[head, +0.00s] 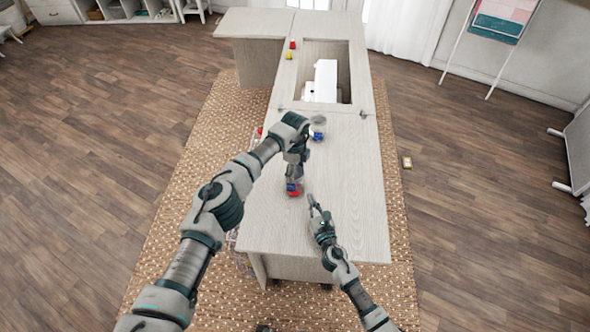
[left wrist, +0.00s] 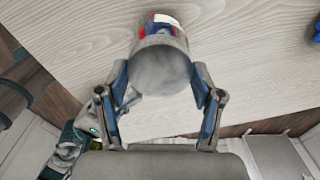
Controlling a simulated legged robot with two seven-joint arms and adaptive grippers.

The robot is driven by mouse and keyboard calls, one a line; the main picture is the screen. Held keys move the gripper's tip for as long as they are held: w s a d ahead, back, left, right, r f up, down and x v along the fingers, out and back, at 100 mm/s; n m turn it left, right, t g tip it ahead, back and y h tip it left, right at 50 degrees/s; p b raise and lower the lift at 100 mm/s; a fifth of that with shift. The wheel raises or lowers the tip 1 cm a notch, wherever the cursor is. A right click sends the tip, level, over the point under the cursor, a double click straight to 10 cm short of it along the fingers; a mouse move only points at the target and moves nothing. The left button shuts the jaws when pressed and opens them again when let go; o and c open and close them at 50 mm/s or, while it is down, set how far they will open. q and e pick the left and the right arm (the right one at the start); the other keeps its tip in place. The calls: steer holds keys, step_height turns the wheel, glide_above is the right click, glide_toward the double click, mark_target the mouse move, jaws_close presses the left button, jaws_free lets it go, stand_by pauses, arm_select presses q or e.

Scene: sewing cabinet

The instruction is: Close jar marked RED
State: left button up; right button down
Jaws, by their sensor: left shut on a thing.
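A jar with red and blue on it (head: 294,191) stands on the pale wood cabinet top (head: 345,215). My left gripper (head: 294,178) is above it, pointing down. In the left wrist view its two fingers close around a grey round lid (left wrist: 162,68). The lid lines up with the jar, whose blue, red and white side (left wrist: 160,22) shows behind it. I cannot tell whether the lid is seated, and the label is unreadable. My right gripper (head: 317,206) is low over the top, just right of the jar and apart from it. Its finger opening is too small to judge.
A second, blue jar (head: 318,134) stands farther back. Red (head: 292,44) and yellow (head: 288,56) small items lie near the far left edge. A white sewing machine (head: 324,80) sits in the cabinet's recess. The front right of the top is clear.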

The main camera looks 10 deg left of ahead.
arm_select(q)
steer(key=shift+f, duration=0.1)
stand_by(0.3)
steer(key=o, duration=1.3)
steer(key=shift+r, duration=2.35)
steer(key=shift+o, duration=0.7)
steer(key=shift+w, duration=0.1)
steer(key=shift+r, duration=0.1)
step_height(320, 180, up, 12)
steer(key=shift+w, duration=0.15)
